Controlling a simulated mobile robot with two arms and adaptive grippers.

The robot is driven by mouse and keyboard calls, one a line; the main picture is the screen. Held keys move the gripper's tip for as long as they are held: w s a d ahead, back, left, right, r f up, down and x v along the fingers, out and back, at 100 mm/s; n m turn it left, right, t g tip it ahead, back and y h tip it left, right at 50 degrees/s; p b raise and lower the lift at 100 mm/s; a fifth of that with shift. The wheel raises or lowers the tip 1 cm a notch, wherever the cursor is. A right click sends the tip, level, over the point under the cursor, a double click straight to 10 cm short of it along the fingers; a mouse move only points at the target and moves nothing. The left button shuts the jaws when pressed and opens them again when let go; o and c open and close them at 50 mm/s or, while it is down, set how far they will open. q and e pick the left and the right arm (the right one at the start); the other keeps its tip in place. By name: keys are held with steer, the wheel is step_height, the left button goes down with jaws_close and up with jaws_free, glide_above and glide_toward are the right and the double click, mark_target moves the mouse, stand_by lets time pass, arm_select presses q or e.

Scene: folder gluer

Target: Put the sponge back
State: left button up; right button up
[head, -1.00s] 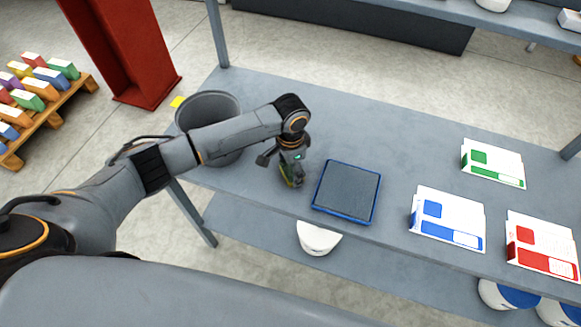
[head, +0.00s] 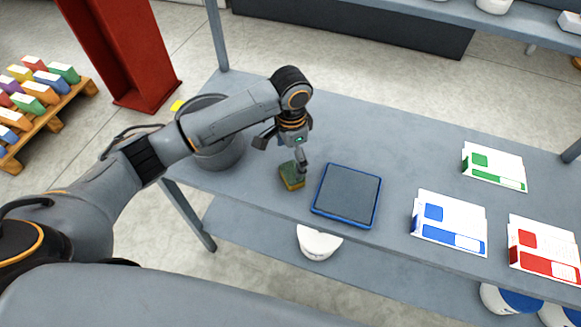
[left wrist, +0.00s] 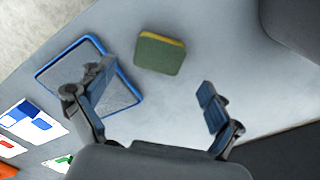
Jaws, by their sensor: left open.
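The sponge (head: 291,176), green with a yellow layer, lies on the grey table just left of a blue-rimmed tray (head: 345,219) with a dark grey inside. A gap separates sponge and tray. My left gripper (head: 282,152) is open and empty, above the sponge. In the left wrist view the sponge (left wrist: 160,54) lies beyond the open fingertips (left wrist: 155,82), clear of both. The tray (left wrist: 62,54) is partly hidden there behind one finger. My right gripper is not in view.
A grey bucket (head: 222,153) stands left of the sponge, partly behind my left arm. White cartons with blue (head: 447,222), green (head: 493,165) and red (head: 542,247) marks lie to the right. Table behind the tray is clear. Shelf posts rise at the table's corners.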

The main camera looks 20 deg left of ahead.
mark_target(291, 173)
arm_select(q)
steer(key=shift+r, duration=2.35)
steer(key=shift+d+f, duration=0.1)
